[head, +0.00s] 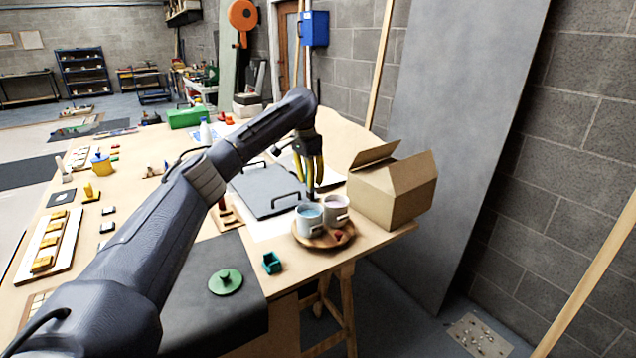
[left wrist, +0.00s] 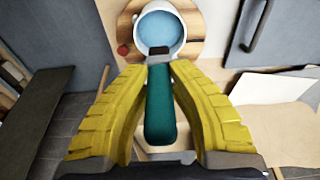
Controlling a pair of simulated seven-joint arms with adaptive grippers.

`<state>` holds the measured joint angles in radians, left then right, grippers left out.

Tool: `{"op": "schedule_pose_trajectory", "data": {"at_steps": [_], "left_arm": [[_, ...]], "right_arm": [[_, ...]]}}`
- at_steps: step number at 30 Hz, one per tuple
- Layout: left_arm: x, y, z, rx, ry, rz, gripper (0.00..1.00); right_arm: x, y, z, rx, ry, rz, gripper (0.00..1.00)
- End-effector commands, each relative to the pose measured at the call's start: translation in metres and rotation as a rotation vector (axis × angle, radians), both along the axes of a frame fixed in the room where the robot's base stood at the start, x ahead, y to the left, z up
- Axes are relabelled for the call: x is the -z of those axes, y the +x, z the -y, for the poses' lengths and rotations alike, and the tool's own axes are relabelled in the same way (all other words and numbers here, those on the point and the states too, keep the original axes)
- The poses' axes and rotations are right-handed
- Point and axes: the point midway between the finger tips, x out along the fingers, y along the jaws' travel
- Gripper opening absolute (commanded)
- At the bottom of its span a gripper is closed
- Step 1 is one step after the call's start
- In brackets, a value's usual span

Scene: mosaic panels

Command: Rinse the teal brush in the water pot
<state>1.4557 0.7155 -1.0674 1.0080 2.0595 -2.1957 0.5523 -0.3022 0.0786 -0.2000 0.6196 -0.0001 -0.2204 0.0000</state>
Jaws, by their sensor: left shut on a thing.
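My left gripper (head: 311,182) is shut on the teal brush (left wrist: 160,112), whose handle lies between the yellow fingers in the left wrist view. The water pot (head: 309,226) is a white cup with blue water, on a round wooden tray (head: 322,242). In the head view the gripper and the brush's dark lower end are above and just behind the pot. In the left wrist view the brush's dark end overlaps the near rim of the pot (left wrist: 181,45). The bristles are hidden, and I cannot tell whether they touch the water. My right gripper is not in view.
A second white cup (head: 337,204) stands close beside the pot, and a cardboard box (head: 394,196) is just right of them. A small teal block-like piece (head: 271,263) and a green disc with a knob (head: 225,281) are nearer. A grey board with handles (head: 262,190) lies left.

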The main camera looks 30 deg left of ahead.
Motion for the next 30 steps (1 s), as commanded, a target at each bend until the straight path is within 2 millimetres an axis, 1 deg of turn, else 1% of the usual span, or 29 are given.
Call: {"op": "schedule_pose_trajectory", "data": {"at_steps": [1, 5, 21, 30], "left_arm": [[0.001, 0.000, -0.003, 0.004, 0.000, 0.000, 0.00], [0.007, 0.000, -0.002, 0.022, 0.000, -0.001, 0.00], [0.049, 0.000, -0.002, 0.023, 0.000, -0.001, 0.00], [0.059, 0.000, -0.002, 0.023, 0.000, 0.000, 0.00]], "right_arm": [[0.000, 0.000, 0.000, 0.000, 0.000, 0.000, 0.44], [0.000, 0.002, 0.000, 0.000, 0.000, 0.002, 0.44], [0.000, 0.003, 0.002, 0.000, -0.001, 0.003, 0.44], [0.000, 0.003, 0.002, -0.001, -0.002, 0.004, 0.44]]}}
